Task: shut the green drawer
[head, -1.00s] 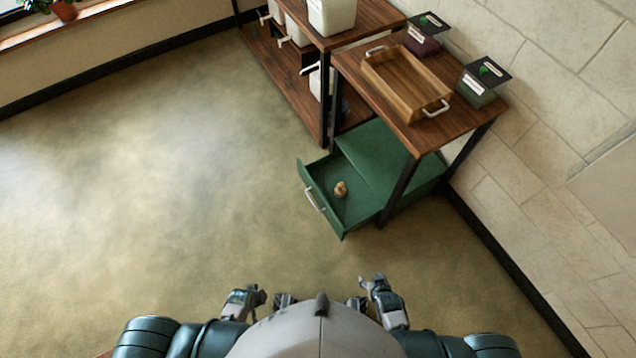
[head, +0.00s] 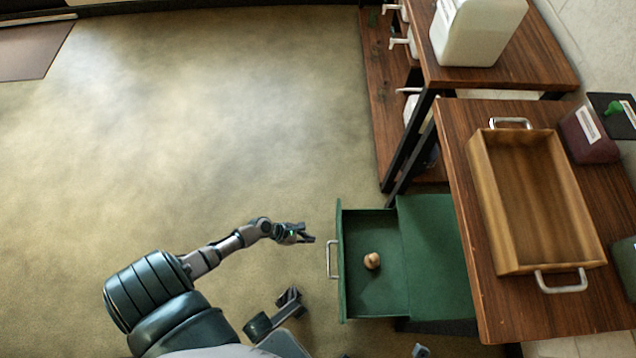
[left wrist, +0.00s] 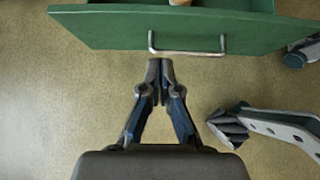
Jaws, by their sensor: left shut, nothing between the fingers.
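The green drawer (head: 362,292) stands pulled out of its green cabinet (head: 436,250), under the wooden table. A small tan wooden object (head: 372,260) lies inside it. The silver drawer handle (head: 332,260) is on its front, facing left. My left gripper (head: 310,238) is shut and empty, just left of the drawer front near the handle's upper end. In the left wrist view the drawer front (left wrist: 110,30) spans the top, and the handle (left wrist: 188,52) lies just beyond my shut fingertips (left wrist: 161,62), with no clear contact.
A wooden tray (head: 484,215) with silver handles rests on the wooden table (head: 470,290) above the cabinet. A white container (head: 478,30) stands on the shelf unit behind.

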